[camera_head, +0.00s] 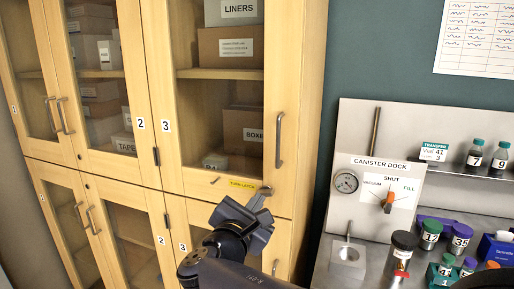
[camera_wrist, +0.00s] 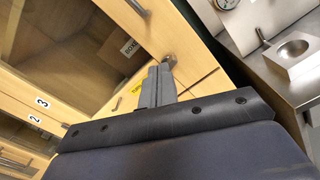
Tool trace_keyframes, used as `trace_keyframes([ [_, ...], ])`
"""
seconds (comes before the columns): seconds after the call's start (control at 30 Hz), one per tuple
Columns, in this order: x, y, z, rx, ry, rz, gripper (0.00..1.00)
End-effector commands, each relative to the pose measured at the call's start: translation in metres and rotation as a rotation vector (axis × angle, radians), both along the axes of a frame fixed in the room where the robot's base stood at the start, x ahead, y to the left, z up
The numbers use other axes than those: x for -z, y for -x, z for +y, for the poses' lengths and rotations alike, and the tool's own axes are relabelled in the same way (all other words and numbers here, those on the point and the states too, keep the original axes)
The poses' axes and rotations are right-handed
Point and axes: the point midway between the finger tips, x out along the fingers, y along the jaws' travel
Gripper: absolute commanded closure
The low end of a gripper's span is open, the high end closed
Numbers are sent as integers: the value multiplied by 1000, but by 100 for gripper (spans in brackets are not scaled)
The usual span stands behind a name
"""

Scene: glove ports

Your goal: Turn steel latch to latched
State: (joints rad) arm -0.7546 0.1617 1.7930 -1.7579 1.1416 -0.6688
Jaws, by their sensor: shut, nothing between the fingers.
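The small steel latch (camera_head: 262,194) sits on the wooden cabinet near the bottom right of upper door 3, beside a yellow label (camera_head: 243,185). In the wrist view the latch (camera_wrist: 170,60) shows just beyond the fingertips. My gripper (camera_head: 262,212) is shut and empty, just below the latch in the head view. In the wrist view my gripper (camera_wrist: 157,78) has its fingers together, with their tips close to the latch. I cannot tell whether they touch it. The fingers partly hide the latch's surroundings, and its exact angle is hard to read.
Upper door 3 has a vertical bar handle (camera_head: 280,140) above the latch. To the right, a canister dock (camera_head: 377,180) stands on a steel bench with several vials and a red-based canister (camera_head: 403,248). A gap separates cabinet and bench.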

Motion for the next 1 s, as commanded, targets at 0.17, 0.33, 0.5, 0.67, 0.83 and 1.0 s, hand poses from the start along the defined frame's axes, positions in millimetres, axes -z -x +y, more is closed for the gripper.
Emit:
trace_keyframes([
  [0.17, 0, -6, -3, 0, -47, -16, 100],
  [0.33, -1, -25, -11, 3, -46, -15, 100],
  [0.5, 1, -45, -18, 1, -46, -15, 100],
  [0.67, 0, -58, -23, 1, -45, -16, 100],
  [0.83, 0, -64, -25, -1, -44, -15, 100],
  [1.0, -1, -65, -25, -1, -44, -16, 100],
])
